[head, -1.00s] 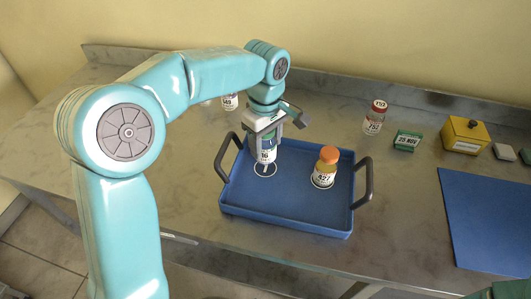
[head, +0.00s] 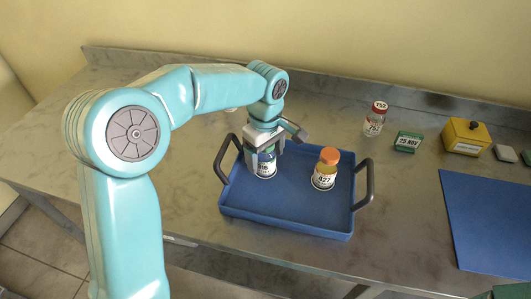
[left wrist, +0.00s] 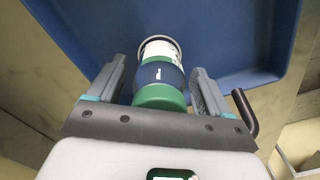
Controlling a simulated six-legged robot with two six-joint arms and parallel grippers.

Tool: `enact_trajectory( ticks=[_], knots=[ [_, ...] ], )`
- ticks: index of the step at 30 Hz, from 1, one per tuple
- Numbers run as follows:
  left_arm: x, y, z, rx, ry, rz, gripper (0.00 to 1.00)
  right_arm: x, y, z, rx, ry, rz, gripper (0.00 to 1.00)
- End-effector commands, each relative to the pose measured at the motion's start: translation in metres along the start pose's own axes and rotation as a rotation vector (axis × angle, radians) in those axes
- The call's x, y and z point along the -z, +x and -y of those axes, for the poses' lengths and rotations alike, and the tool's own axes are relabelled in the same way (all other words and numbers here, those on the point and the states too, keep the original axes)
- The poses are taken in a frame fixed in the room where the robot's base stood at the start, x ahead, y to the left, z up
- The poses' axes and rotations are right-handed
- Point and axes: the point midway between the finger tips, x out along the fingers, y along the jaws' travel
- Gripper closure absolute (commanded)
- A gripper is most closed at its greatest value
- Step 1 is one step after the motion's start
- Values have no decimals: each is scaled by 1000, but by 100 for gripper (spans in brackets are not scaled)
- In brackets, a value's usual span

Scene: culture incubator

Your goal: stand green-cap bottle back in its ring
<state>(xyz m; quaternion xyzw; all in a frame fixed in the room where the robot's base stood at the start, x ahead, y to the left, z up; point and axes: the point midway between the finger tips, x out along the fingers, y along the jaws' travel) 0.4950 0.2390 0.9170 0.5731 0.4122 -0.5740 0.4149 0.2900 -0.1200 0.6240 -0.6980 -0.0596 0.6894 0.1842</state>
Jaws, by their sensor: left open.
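The green-cap bottle (head: 265,168) stands upright at the left side of the blue tray (head: 285,226). Its base is at its white ring, whose edge shows around the base in the left wrist view (left wrist: 160,40). The bottle (left wrist: 165,52) has a white label and a dark blue band below the green cap (left wrist: 160,97). My left gripper (head: 263,160) is over the bottle from above. Its jaws are open, one on each side of the bottle, with a gap visible at the cap in the left wrist view. My right gripper is not in view.
An orange-cap bottle (head: 325,170) stands in the tray to the right. The tray has dark handles (head: 364,184). A red-cap bottle (head: 375,119), a green block (head: 408,142), a yellow box (head: 466,138) and a blue mat (head: 495,220) are farther right.

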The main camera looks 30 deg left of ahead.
Motion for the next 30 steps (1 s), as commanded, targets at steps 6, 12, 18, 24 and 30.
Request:
enact_trajectory(
  ticks=[6, 12, 18, 24, 30],
  knots=[
    [0, -24, -1, -5, 0, -2, 20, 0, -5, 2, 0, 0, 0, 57],
    [0, -73, -1, -5, -1, -1, 20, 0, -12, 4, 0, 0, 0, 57],
    [0, -110, -1, -3, 0, -1, 20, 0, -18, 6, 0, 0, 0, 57],
    [0, -123, 0, 0, 0, 0, 20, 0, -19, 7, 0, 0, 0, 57],
    [0, -123, 0, 1, 0, 0, 20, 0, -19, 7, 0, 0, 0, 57]
  ],
)
